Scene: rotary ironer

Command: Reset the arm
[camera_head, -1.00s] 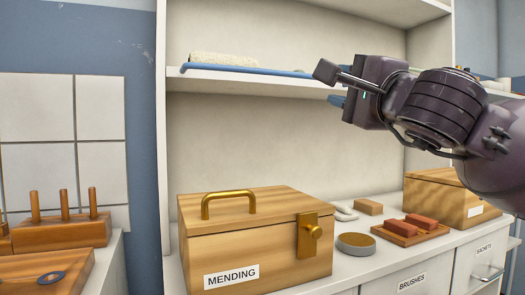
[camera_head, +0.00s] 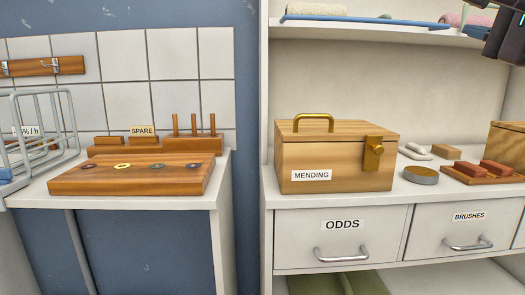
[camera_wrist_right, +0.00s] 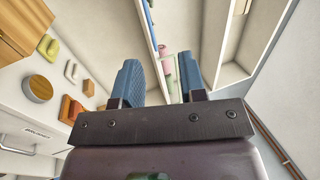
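My right gripper shows in the right wrist view (camera_wrist_right: 160,78), with its two blue fingers apart and nothing between them. In the head view only a dark part of my right arm shows at the top right corner, in front of the upper shelf (camera_head: 370,35). My left arm and gripper are in neither view.
A wooden MENDING box (camera_head: 335,160) stands on the white cabinet, above the ODDS drawer (camera_head: 340,237) and BRUSHES drawer (camera_head: 468,230). A round tin (camera_head: 421,175) and red blocks on a tray (camera_head: 496,180) lie right of it. A wooden board (camera_head: 130,184) and wire rack (camera_head: 45,125) are left.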

